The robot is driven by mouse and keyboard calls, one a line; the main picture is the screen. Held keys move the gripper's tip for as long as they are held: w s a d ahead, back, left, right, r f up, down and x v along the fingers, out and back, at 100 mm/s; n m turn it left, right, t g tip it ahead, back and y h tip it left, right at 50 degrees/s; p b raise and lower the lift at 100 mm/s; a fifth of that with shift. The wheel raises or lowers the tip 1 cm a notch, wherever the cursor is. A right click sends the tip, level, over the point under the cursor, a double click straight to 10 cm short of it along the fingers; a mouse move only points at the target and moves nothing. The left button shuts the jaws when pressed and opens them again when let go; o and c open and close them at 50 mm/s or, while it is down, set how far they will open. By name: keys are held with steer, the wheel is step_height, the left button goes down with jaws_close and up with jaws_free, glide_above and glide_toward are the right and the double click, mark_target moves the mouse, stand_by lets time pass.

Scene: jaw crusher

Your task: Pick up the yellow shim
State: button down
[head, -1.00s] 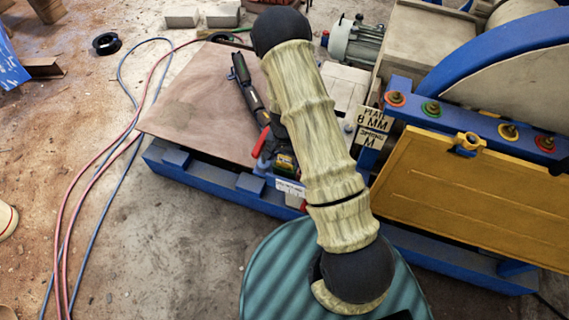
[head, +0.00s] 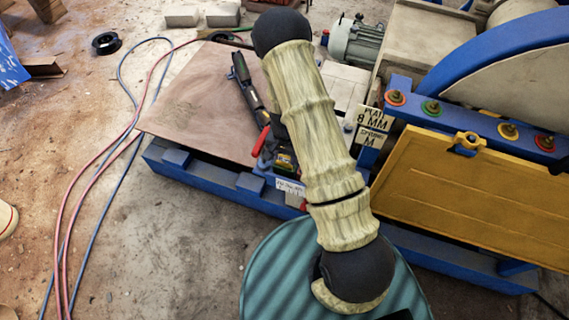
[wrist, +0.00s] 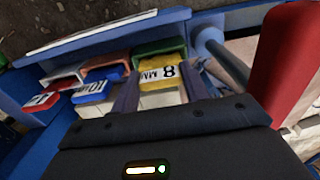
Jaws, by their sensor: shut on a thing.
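The yellow shim (wrist: 160,73), marked "8 MM", stands among the coloured shims in a blue rack in the wrist view. My gripper (wrist: 160,84) has one finger on each side of it and is shut on it. The shim's lower part is hidden behind the gripper. It still appears to be in its place in the rack. In the head view my arm covers most of the gripper.
Beside it are a green shim (wrist: 160,47), a blue shim (wrist: 93,91) marked 10 and a red shim (wrist: 42,102). A red handle (wrist: 286,62) stands close on the right. A sign (head: 373,118) reads "PLATE 8 MM". Hoses (head: 97,160) cross the floor at left.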

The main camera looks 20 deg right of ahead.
steer(key=shift+r, duration=0.1)
step_height(320, 180, up, 10)
steer(key=shift+f, duration=0.1)
stand_by(0.5)
stand_by(0.5)
